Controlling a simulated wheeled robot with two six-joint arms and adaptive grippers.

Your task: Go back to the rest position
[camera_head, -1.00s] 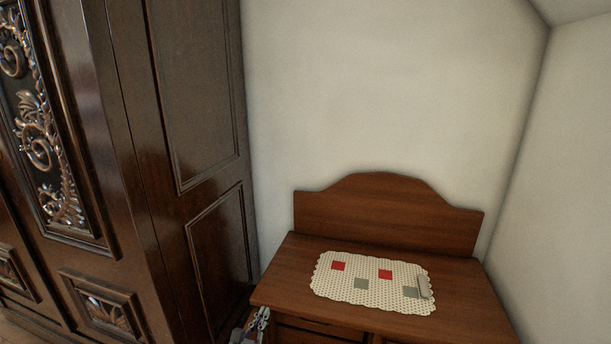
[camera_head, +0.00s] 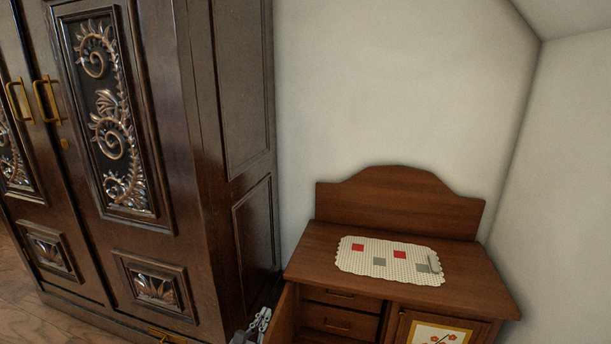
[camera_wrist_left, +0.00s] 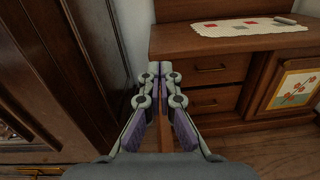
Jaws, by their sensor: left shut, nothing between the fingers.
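My left gripper (camera_head: 262,322) shows at the bottom edge of the head view, low in front of the left side of the wooden dresser (camera_head: 465,284). In the left wrist view its two grey and purple fingers (camera_wrist_left: 159,76) are together, with nothing held between them. The dresser's left door (camera_head: 286,316) stands open, seen nearly edge-on close to the gripper. I cannot tell whether they touch. My right gripper is not in view.
A dark carved armoire (camera_head: 190,150) with brass handles stands at the left, close to the dresser. A white cloth (camera_head: 378,271) with red and grey squares lies on the dresser top, with a small grey object (camera_head: 434,263) on it. Wooden floor (camera_head: 22,305) is bare at lower left.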

